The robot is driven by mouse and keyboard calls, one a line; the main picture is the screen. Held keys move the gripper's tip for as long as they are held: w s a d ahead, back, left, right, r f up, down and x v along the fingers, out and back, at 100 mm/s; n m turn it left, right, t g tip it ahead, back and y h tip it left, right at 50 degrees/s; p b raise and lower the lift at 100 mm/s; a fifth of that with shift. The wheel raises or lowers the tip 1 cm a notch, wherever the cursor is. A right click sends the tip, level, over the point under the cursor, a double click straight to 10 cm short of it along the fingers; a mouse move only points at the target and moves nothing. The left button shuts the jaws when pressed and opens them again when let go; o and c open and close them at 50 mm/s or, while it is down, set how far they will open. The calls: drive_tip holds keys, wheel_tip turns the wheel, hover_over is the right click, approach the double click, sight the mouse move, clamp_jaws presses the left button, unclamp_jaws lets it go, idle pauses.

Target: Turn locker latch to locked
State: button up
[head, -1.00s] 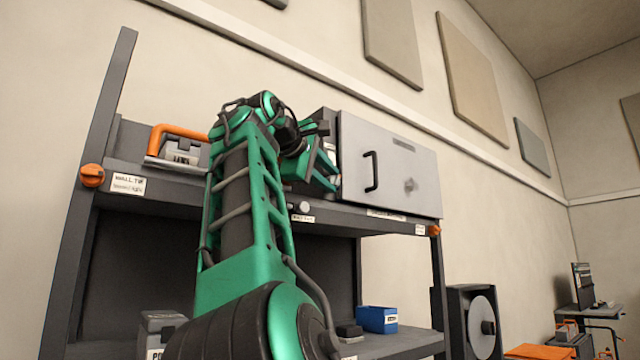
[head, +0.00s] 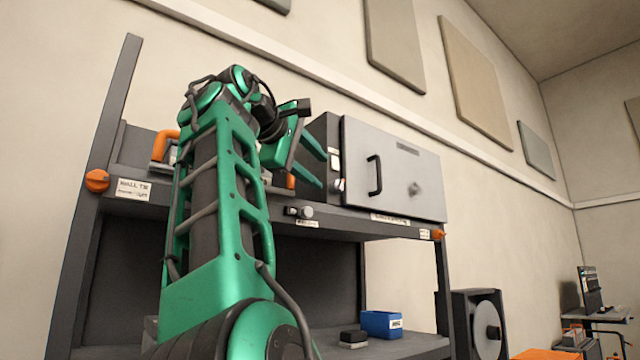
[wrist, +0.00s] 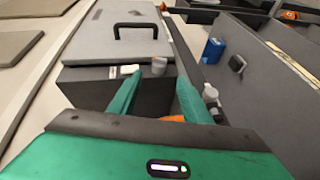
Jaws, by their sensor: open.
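The locker is a dark box with a light grey door (head: 390,150), closed, on the upper shelf in the head view. The door has a black handle (head: 374,175) and a small round grey fitting (head: 416,189). My gripper (head: 320,168) is open and empty, its green fingers beside the locker's left side. In the wrist view, the locker door (wrist: 105,35) is at the upper left.
The shelf edge (head: 345,225) runs under the locker and carries a round knob (head: 306,212). An orange-handled item (head: 160,146) stands at left, partly behind my arm. A blue bin (head: 381,323) is on the lower shelf.

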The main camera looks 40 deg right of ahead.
drive_tip(key=shift+v, duration=1.5)
drive_tip(key=shift+c, duration=0.5)
